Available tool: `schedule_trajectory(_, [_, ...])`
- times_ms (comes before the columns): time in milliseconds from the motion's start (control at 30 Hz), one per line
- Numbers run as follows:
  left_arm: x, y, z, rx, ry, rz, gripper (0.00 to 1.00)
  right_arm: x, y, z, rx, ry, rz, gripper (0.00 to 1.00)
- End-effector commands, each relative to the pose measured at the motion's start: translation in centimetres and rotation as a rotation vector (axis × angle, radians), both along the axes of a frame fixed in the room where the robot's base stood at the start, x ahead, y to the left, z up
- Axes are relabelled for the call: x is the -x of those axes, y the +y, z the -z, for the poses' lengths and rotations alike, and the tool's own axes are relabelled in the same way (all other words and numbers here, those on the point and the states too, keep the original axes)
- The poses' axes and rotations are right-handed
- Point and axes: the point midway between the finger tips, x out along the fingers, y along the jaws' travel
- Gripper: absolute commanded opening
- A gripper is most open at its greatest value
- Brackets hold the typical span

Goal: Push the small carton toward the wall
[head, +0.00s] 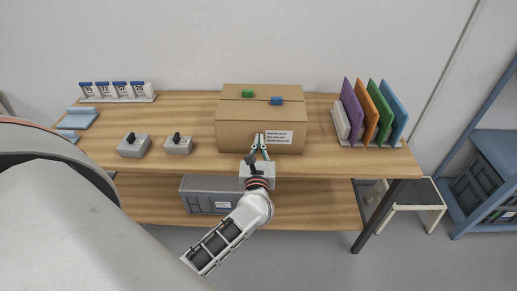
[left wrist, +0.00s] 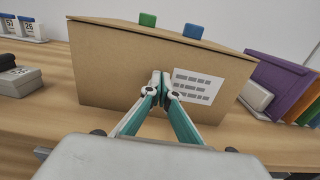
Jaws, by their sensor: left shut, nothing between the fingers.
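A brown carton (head: 235,135) with a white printed label stands on the wooden table, near the wall behind it. In the left wrist view the carton (left wrist: 110,70) fills the middle, with its label (left wrist: 198,88) right of the fingertips. My left gripper (head: 260,139) is shut and empty, its fingertips at the carton's front face just left of the label. In the left wrist view the closed fingertips (left wrist: 160,80) overlap the face; I cannot tell whether they touch it. My right gripper is not in view.
A green block (head: 247,93) and a blue block (head: 277,101) lie on the carton's top. Two grey switch boxes (head: 134,147) stand to the left, and a rack of coloured panels (head: 371,112) to the right.

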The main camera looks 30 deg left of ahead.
Motion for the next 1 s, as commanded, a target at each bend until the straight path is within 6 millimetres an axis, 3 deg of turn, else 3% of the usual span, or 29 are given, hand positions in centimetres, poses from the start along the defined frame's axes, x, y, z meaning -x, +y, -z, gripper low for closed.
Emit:
schedule_trajectory(467, [-0.6, 0.4, 0.0, -0.001, -0.001, 0.000, 0.00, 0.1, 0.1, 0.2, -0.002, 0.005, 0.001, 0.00])
schedule_trajectory(567, [-1.8, 1.1, 0.0, -0.004, -0.001, 0.000, 0.00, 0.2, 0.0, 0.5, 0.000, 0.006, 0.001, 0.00])
schedule_trajectory(1000, [-10.8, 6.7, 0.3, -0.003, 0.002, -0.001, 0.00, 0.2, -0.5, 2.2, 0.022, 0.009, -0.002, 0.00])
